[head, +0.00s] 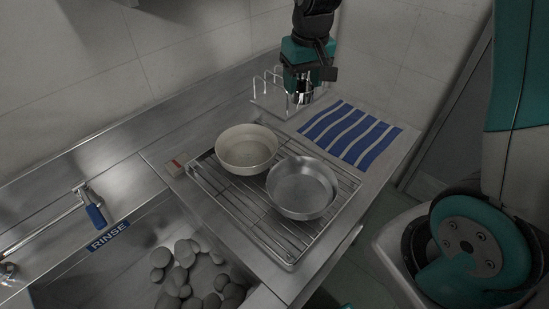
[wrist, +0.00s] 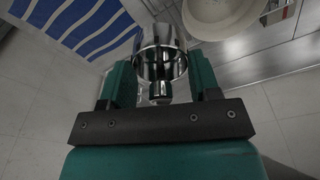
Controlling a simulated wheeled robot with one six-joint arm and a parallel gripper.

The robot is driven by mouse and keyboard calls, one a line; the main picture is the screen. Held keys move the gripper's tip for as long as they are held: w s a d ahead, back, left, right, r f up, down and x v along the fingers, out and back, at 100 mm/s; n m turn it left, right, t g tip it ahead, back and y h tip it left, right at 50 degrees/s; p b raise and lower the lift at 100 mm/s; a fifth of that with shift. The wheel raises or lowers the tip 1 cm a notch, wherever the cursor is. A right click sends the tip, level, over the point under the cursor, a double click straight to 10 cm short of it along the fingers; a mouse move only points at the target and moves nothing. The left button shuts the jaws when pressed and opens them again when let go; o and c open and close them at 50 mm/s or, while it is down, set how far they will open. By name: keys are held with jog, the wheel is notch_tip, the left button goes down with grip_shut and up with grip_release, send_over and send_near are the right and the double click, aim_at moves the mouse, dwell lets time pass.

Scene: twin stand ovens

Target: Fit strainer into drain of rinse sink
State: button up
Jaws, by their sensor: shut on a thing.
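My gripper (head: 306,84) is above the back of the counter, beside the wire rack and the blue-striped cloth. It is shut on a shiny metal cup-shaped piece with a narrow stem, which looks like the strainer (wrist: 158,50). In the wrist view, my two teal fingers (wrist: 160,80) stand either side of it. The rinse sink (head: 93,265), with a blue RINSE label (head: 109,237) on its edge, is at the lower left in the head view, far from my gripper. Several grey rounded lumps (head: 185,262) lie in the sink. The drain does not show.
A wire drying rack (head: 238,213) on the counter holds a cream bowl (head: 247,147) and a metal pan (head: 302,188). A wire holder (head: 268,103) stands near my gripper. A striped cloth (head: 350,132) lies right. A blue-handled tap (head: 95,213) is by the sink.

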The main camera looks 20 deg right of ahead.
notch_tip(320, 180, down, 19)
jog(key=p, duration=0.3)
jog(key=shift+f, duration=0.2)
jog(key=shift+f, duration=0.1)
jog(key=shift+f, duration=0.15)
jog(key=o, duration=0.6)
jog(key=shift+o, duration=0.2)
